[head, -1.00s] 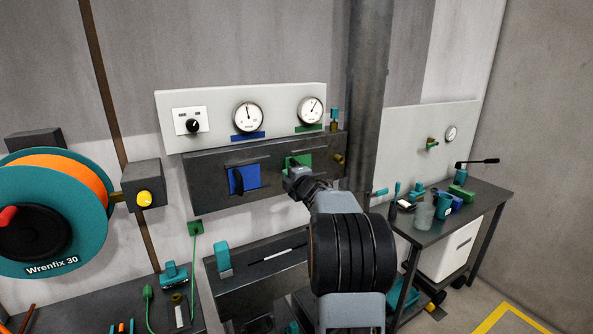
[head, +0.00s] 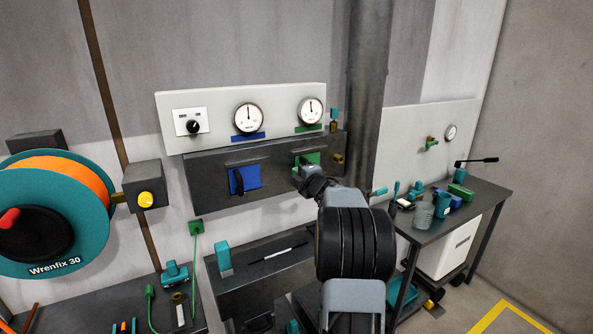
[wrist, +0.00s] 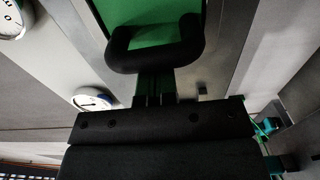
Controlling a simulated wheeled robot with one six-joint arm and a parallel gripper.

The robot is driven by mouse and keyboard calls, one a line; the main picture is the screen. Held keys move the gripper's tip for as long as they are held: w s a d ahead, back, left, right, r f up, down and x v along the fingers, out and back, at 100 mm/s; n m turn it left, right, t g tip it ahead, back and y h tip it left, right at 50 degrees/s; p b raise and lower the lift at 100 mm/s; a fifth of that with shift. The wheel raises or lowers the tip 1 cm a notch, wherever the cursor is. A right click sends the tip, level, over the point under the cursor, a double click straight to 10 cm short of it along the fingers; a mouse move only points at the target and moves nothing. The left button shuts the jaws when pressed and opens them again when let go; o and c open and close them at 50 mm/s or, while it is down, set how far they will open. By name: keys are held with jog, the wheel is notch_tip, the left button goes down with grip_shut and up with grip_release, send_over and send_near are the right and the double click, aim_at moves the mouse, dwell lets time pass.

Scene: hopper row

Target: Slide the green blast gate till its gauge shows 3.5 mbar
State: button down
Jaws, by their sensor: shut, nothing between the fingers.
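The green blast gate (head: 314,158) is a green plate in the dark housing on the wall, partly hidden behind my gripper (head: 302,172). In the wrist view the green plate (wrist: 150,22) carries a black loop handle (wrist: 155,56). My gripper is shut with nothing in it, its fingertips (wrist: 155,88) right at the handle; whether they touch it I cannot tell. The gauge (head: 311,110) above the green label has its needle pointing about straight up. Its numbers are too small to read.
A selector knob (head: 193,126) is on the panel's left. A grey column (head: 366,90) stands close on the right, beyond it a cluttered side table (head: 480,205).

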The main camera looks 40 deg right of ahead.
jog(key=shift+s+d, duration=0.1)
jog(key=shift+d, duration=0.6)
dwell(0.5)
jog(key=shift+a, duration=0.2)
jog(key=s+a+b, duration=0.2)
jog(key=s+b, duration=0.1)
jog(key=s, duration=0.4)
jog(key=shift+s+a, duration=0.15)
jog(key=shift+s, duration=0.2)
dwell(0.7)
